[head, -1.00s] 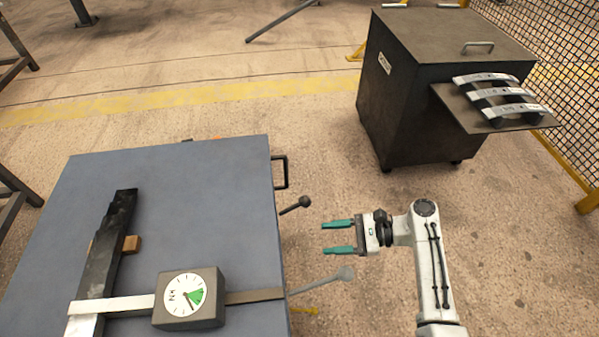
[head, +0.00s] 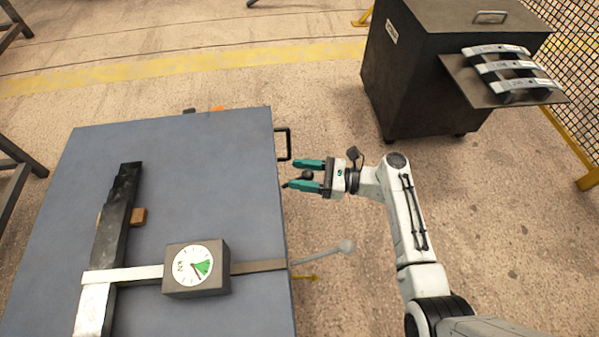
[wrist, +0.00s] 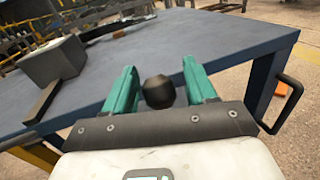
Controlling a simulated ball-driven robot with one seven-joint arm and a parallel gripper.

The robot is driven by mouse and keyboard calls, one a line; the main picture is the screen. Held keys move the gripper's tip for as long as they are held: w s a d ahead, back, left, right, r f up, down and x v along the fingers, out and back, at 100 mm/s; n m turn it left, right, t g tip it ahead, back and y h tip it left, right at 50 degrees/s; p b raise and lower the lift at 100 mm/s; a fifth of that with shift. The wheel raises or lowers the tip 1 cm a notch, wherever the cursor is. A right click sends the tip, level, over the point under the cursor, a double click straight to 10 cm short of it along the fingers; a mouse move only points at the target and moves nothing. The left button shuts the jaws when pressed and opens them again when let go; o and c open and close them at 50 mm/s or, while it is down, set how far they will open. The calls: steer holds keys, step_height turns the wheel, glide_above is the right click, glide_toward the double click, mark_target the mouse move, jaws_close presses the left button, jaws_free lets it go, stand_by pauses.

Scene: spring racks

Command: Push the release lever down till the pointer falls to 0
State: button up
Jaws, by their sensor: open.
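The gauge box (head: 196,284) sits on the blue-grey table, joined to a flat bar. Its white dial (head: 190,260) has a green sector, and the dark pointer lies by that sector, off to the lower right. A lever with a black ball knob (head: 306,175) sticks out past the table's right edge. My gripper (head: 294,175) is open, with its green fingers on either side of this knob. In the wrist view the knob (wrist: 158,92) sits between the fingers, with visible gaps. I cannot tell which lever is the release.
The table (head: 240,190) carries a dark stepped rack (head: 117,205) and a small wooden block (head: 138,217). A black handle (head: 289,144) is on the table's right side, close to my gripper. A dark cabinet (head: 425,85) stands at the back right. The floor between is clear.

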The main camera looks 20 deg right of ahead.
steer(key=shift+w+a, duration=0.2)
steer(key=shift+a, duration=0.15)
steer(key=shift+c, duration=0.2)
jaws_close()
